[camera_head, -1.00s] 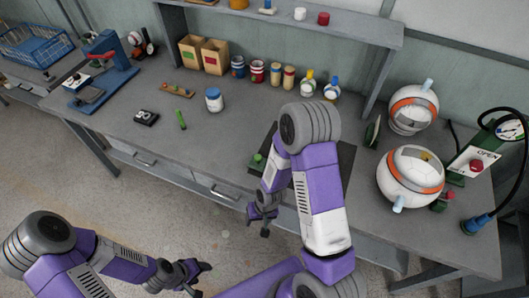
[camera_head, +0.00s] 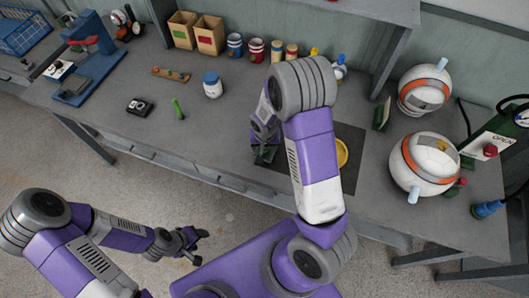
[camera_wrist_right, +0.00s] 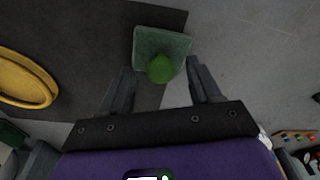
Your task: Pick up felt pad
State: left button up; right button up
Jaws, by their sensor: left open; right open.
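The felt pad looks to be the square dark green piece with a round, brighter green knob on top. In the right wrist view the pad (camera_wrist_right: 177,41) lies at the edge of the dark mat. In the head view the pad (camera_head: 264,155) is mostly hidden under my right gripper (camera_head: 265,146). In the wrist view my right gripper (camera_wrist_right: 161,68) is open, with one finger on each side of the knob and nothing held. My left gripper (camera_head: 199,247) is open and empty, off the table's front edge.
The dark mat (camera_head: 350,175) carries a yellow ring-shaped dish (camera_head: 342,153), partly behind my right arm. Two white and orange balls (camera_head: 424,163) (camera_head: 424,90) stand at the right.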

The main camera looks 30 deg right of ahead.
aim_at(265, 148)
jog(key=shift+f, duration=0.1)
grip_shut()
dwell(0.3)
notch_tip(265, 148, up, 10)
jog(key=p, duration=0.1)
jog(key=shift+p, duration=0.4)
